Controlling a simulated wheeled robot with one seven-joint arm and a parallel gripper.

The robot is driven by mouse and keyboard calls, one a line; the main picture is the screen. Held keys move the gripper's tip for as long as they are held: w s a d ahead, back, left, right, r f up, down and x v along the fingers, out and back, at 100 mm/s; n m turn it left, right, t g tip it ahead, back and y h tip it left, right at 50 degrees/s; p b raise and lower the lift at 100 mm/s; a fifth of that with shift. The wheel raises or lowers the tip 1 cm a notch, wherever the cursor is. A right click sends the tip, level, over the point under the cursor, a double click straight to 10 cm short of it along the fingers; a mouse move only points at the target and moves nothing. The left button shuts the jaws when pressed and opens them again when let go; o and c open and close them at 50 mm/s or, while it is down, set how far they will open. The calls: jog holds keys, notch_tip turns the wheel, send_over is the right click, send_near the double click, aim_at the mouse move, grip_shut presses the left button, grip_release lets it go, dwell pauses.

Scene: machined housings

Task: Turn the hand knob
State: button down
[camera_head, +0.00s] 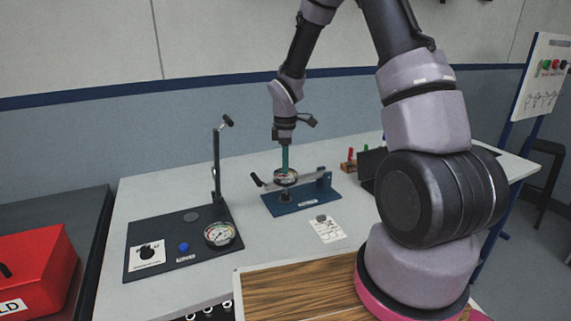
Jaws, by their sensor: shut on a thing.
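My gripper (285,170) points straight down at the blue-based fixture (308,201) in the middle of the table. Its narrow teal fingers are shut on the small round part at the fixture's top, which I take to be the hand knob (286,178). The fingers cover part of it, and its details are too small to tell. A grey bar runs right from it to an upright blue block. A dark round part stands below it on the blue base. A black-ended lever sticks out to the left.
A black board (185,228) with a gauge (220,234), blue button and tall post stands left of the fixture. A white card (327,229) lies in front. Small coloured parts and a dark box stand to the right. A red box (35,270) sits far left.

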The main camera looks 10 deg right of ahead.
jog(key=m, duration=1)
dwell(0.4)
jog(key=shift+m, duration=0.4)
jog(key=c, duration=0.7)
grip_release()
jog(key=shift+r, duration=0.1)
notch_tip(320, 180, up, 11)
jog(key=shift+f, duration=0.2)
